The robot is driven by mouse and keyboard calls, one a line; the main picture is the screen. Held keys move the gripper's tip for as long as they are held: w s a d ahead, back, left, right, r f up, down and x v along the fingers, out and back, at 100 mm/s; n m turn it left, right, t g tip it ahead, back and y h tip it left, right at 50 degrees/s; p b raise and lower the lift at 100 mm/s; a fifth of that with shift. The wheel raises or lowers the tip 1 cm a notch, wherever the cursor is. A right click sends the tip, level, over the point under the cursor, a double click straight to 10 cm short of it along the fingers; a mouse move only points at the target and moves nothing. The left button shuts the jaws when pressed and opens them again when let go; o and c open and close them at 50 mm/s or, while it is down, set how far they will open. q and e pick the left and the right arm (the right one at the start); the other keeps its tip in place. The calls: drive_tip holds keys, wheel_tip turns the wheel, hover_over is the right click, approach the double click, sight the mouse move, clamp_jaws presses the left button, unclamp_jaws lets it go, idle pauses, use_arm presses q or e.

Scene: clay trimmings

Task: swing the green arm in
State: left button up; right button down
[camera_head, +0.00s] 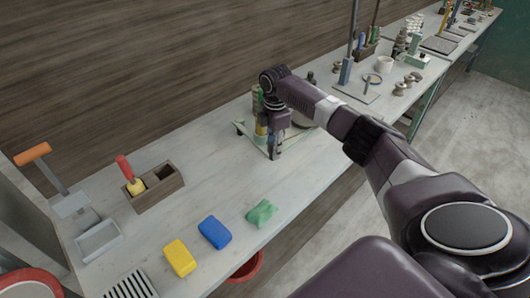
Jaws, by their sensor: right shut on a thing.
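A pale green arm (249,138) lies low over the light workbench, by the rear wall. My right gripper (275,153) comes in from the right and points down at this green arm's right part. It is shut on the green arm, though its own body hides the exact contact. My left gripper is not in view.
A green lump (262,213), a blue block (214,232) and a yellow block (179,258) lie along the front edge. A wooden holder (158,187) stands at left. A red bucket (246,268) is below the edge. The bench middle is clear.

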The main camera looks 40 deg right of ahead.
drive_tip(key=shift+d+r, duration=0.15)
drive_tip(key=shift+d, duration=1.5)
drive_tip(key=shift+w, duration=0.1)
drive_tip(key=c, duration=2)
unclamp_jaws()
drive_tip(key=shift+o, duration=1.3)
drive_tip(key=shift+d, duration=0.1)
wheel_tip(320, 180, up, 12)
